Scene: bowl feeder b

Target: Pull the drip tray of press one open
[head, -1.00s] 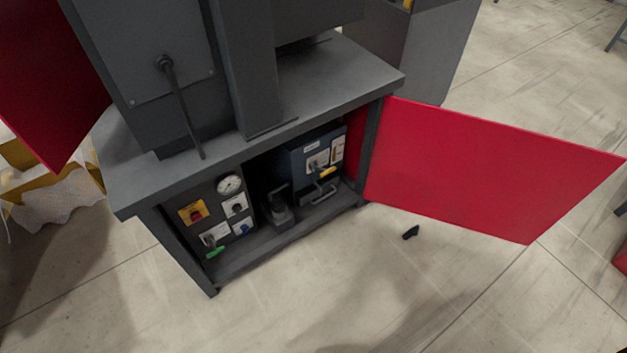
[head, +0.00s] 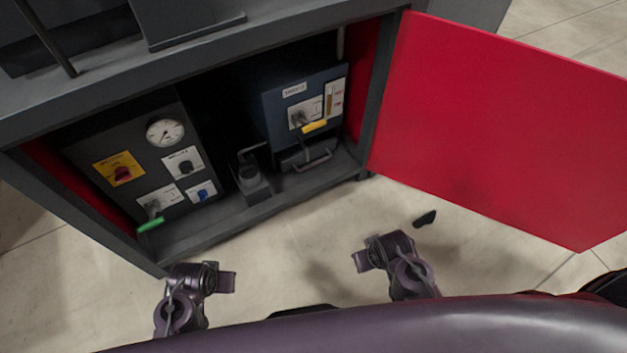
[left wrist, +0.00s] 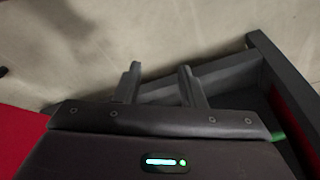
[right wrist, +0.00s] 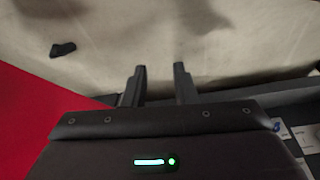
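Press one is a dark grey machine with an open lower cabinet (head: 200,235) in the head view. Low in its right half, under a blue box (head: 272,107), a dark drawer-like tray with a bar handle (head: 318,160) sits in the cabinet. I take this for the drip tray, and it looks pushed in. My left gripper (left wrist: 159,82) is open and empty, its fingers near the cabinet's front edge in the left wrist view. My right gripper (right wrist: 158,84) is open and empty above the floor. Neither touches the tray.
The red door (head: 490,120) stands wide open to the right. A panel with a gauge (head: 165,132), switches and a green lever (head: 151,224) fills the cabinet's left. A yellow handle (head: 314,126) juts from the blue box. A small black object (head: 425,218) lies on the floor.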

